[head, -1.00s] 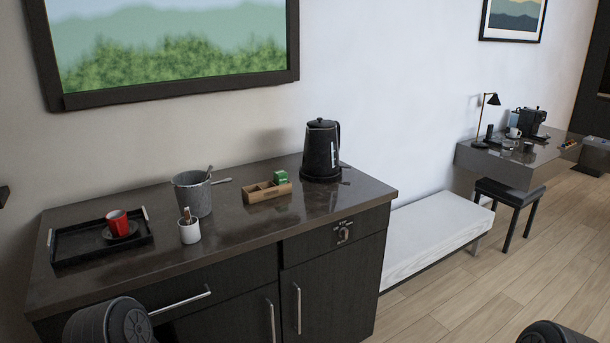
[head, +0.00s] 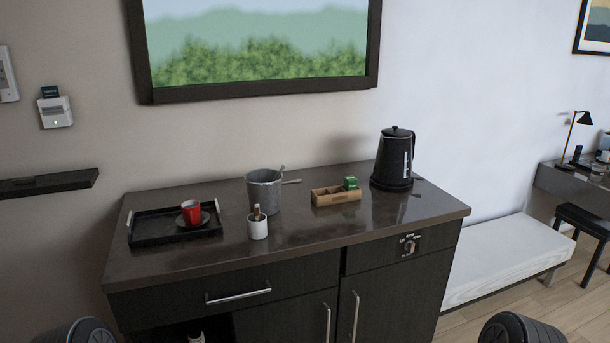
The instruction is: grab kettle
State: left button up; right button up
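The black kettle (head: 393,162) stands upright at the back right of the dark vanity counter (head: 330,228). Its lid is on, its handle is on the right side, and a light level strip shows on its body. It sits on a dark base. Neither gripper shows in the head view. Only rounded dark parts of my own arms show at the bottom left and bottom right edges, well apart from the kettle.
On the counter are a wooden box (head: 336,197) with a green item, a grey bucket (head: 264,190), a white cup (head: 258,229) and a black tray (head: 150,236) with a red cup (head: 191,212). A white bench (head: 500,262) stands right of the cabinet.

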aim_at(395, 155)
jog(key=i+l+u, duration=0.1)
jog(key=l+u, duration=0.6)
jog(key=u, duration=0.2)
jog(key=l+u, duration=0.7)
jog(key=u, duration=0.15)
jog(key=k+l+u, duration=0.1)
jog(key=l, duration=0.45)
jog(key=k+l+u, duration=0.15)
jog(key=k+l, duration=0.15)
jog(key=l, duration=0.25)
jog(key=k+l+u, duration=0.1)
jog(key=k+l, duration=0.15)
jog(key=l, duration=0.25)
jog(key=k+l+u, duration=0.15)
jog(key=k+l, duration=0.15)
jog(key=l, duration=0.2)
jog(key=k+l+u, duration=0.1)
jog(key=k+l, duration=0.15)
jog(key=l, duration=0.25)
jog(key=k+l+u, duration=0.1)
jog(key=k+l, duration=0.2)
jog(key=l, duration=0.15)
jog(key=k+l, duration=0.45)
jog(key=l, duration=0.15)
